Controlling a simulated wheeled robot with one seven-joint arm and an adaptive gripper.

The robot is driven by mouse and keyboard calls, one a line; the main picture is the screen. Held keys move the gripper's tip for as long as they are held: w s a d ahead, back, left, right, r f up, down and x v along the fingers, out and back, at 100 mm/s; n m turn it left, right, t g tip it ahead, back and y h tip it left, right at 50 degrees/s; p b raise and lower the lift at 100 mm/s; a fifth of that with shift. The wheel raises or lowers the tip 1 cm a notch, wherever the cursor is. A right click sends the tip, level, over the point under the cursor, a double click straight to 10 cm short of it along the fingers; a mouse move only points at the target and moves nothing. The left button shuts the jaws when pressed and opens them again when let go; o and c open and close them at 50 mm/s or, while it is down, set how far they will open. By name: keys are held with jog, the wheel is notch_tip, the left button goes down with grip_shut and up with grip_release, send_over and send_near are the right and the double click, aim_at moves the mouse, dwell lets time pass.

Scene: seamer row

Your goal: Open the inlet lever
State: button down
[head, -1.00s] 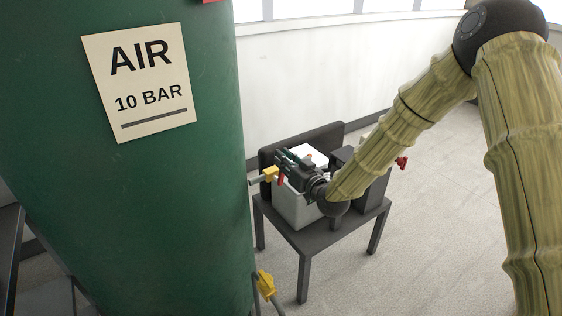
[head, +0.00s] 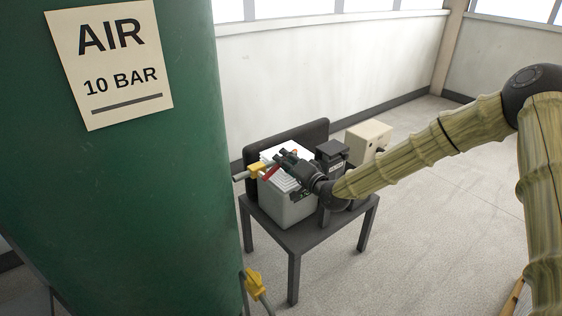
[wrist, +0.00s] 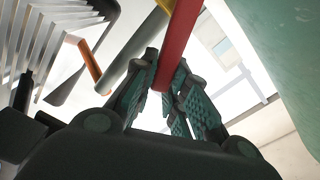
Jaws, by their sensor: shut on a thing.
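The red inlet lever (head: 271,172) slants up from a yellow fitting (head: 256,169) on a grey pipe, beside the green tank. In the wrist view the red lever (wrist: 181,38) runs down from the top edge between my fingers. My gripper (head: 283,160) is shut on the lever, with its teal-padded fingers on either side of it in the wrist view (wrist: 167,78). My gripper reaches in from the right, above a light grey box (head: 288,208).
The green tank (head: 130,190), labelled "AIR 10 BAR", fills the left. The grey box stands on a dark table (head: 308,234) with a dark back panel. A black-topped unit (head: 332,152) and a cream box (head: 369,138) stand to the right. Another yellow handle (head: 255,283) is low by the tank.

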jog(key=shift+w+d+f+m+b, duration=0.1)
jog(key=shift+d+f+m+b, duration=0.05)
jog(key=shift+f+m+b, duration=0.5)
jog(key=shift+w+d+f+m+b, duration=0.15)
jog(key=shift+f+m+b, duration=0.25)
jog(key=shift+m, duration=0.45)
jog(key=shift+s+f, duration=0.1)
jog(key=shift+f, duration=0.05)
jog(key=c, duration=1.4)
grip_release()
jog(key=v, duration=1.2)
